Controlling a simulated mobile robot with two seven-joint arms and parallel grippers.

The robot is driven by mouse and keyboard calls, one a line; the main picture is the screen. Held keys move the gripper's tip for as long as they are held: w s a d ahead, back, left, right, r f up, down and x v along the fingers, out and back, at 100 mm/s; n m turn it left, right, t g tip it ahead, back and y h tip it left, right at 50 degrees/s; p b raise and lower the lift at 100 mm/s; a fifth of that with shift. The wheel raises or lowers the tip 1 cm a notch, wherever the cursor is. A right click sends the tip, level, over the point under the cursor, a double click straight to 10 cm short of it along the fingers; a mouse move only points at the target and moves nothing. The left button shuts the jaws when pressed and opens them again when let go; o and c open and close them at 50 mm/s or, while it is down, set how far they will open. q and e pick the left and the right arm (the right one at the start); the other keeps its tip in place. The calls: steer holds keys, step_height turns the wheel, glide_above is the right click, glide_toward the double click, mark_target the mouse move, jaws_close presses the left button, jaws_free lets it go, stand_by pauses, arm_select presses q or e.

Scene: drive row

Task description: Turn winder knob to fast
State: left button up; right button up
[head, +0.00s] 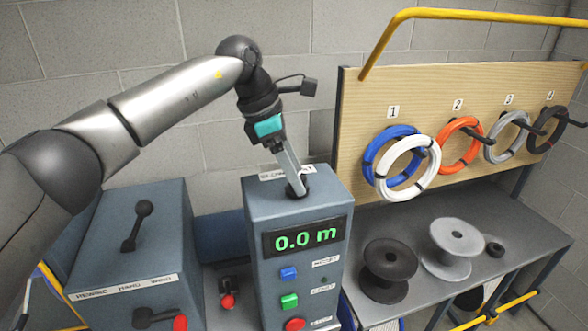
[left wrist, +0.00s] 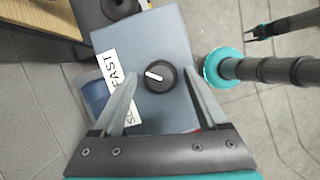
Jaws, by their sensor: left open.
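The winder knob (left wrist: 160,76) is round and black with a white pointer mark, on top of the blue-grey control box (head: 262,208). In the left wrist view the mark points left and slightly up, toward the white label. FAST shows at the label's upper end (left wrist: 114,72); the left finger hides part of its lower end. In the head view the knob is partly hidden by my left gripper (head: 297,188). That gripper is open, pointing down, its fingers on either side of the knob; contact cannot be told. A small dark two-pronged part, likely my right gripper (left wrist: 250,30), shows at upper right.
The box front has a 0.0 m display (head: 299,238) and coloured buttons. A rewind stand (head: 95,235) with levers is at left. At right, coiled hoses (head: 432,165) hang on a numbered board (head: 350,115) above a bench (head: 518,225) with spools.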

arm_select(q)
steer(key=v, duration=1.5)
steer(key=shift+r+b, duration=0.15)
steer(key=shift+b, duration=0.3)
